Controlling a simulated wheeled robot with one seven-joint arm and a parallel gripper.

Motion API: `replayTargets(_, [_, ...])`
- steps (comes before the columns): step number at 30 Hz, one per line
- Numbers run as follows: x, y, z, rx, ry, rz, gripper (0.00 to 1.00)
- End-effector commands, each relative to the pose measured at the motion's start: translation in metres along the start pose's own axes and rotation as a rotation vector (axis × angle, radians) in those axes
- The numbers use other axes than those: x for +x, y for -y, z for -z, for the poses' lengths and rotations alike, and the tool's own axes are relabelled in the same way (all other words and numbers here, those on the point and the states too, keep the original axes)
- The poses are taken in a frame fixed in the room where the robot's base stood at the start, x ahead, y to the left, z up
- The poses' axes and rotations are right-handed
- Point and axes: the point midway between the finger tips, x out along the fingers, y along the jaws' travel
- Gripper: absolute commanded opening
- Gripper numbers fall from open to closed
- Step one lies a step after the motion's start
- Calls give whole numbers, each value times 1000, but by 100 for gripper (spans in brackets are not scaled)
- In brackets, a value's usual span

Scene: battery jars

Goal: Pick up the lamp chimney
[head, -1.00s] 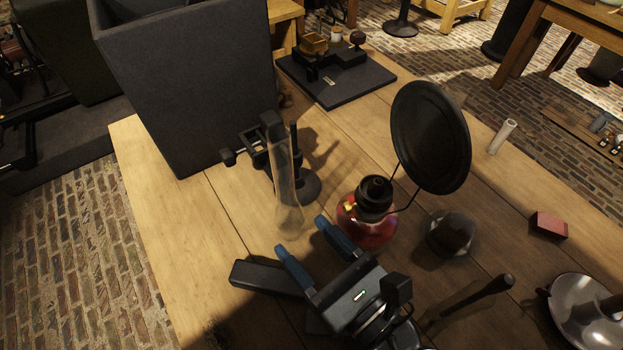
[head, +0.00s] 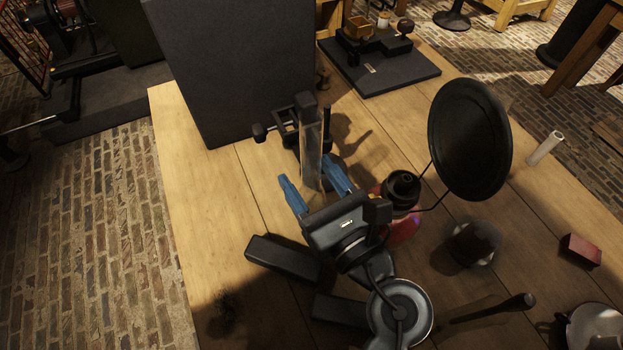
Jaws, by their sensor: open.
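The lamp chimney (head: 312,150) is a tall clear glass tube, upright beside a dark clamp stand (head: 283,128) on the wooden table. A dark piece covers or stands behind its top. My gripper (head: 316,187) is open, with one blue finger on each side of the chimney's lower part. I cannot tell whether either finger touches the glass. The chimney's foot is hidden behind my gripper. The red oil lamp (head: 407,228) with a black burner is just right of my gripper, partly hidden by it.
A round black reflector (head: 470,140) rises beside the lamp. A large dark box (head: 230,70) stands behind left. A dark glass jar (head: 470,245), a red block (head: 580,250) and a pale tube (head: 545,147) are to the right. Bare tabletop (head: 195,165) lies to the left.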

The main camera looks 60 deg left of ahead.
Motion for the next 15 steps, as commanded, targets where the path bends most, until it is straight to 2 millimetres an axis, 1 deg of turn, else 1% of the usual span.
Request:
replayTargets(4, [0, 0, 0, 1, 0, 0, 62])
replayTargets(15, [-1, 0, 0, 1, 0, 0, 26])
